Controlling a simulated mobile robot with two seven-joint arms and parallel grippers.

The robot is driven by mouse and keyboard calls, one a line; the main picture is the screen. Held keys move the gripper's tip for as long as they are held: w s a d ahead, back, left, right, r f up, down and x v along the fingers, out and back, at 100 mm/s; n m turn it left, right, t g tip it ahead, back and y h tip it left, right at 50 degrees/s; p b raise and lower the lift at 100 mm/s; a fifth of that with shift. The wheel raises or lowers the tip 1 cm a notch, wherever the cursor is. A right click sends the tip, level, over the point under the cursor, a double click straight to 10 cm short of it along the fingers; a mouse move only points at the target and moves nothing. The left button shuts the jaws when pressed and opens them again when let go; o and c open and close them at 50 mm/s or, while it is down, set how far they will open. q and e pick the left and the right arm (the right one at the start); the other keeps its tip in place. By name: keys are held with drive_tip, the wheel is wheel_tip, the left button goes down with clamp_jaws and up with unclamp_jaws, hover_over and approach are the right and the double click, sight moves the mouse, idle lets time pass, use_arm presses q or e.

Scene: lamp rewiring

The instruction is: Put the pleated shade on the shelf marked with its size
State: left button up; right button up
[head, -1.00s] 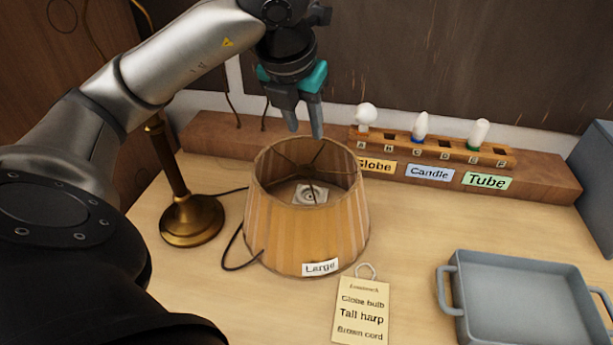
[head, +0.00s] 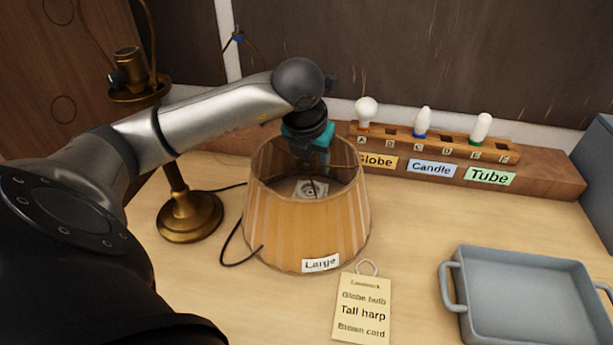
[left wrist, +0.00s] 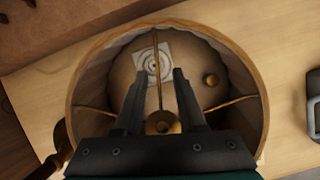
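The pleated shade (head: 300,220) stands on the workbench, wide end down, tan and striped, with a "Large" label (head: 320,264) on its lower front. My left gripper (head: 312,170) points down into its open top, and the back rim partly surrounds it. In the left wrist view the shade's rim (left wrist: 262,95) circles the gripper (left wrist: 159,73). Its fingers are apart, with one thin wire of the shade's frame running between them and the brass hub (left wrist: 162,123) near their base. Whether they touch the wire, I cannot tell. No shelf marked with a size shows. My right gripper is not in view.
A brass lamp base (head: 190,215) with a dark cord stands left of the shade. A bulb rack (head: 440,143) with Globe, Candle and Tube labels is behind. A paper tag (head: 362,308) lies in front, and a grey tray (head: 530,300) at right. A printed target (left wrist: 152,64) lies inside the shade.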

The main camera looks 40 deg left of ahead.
use_arm(q)
drive_tip(key=shift+w+f, duration=0.1)
drive_tip(key=shift+f, duration=0.15)
drive_tip(key=shift+c, duration=0.3)
clamp_jaws()
idle(1.0)
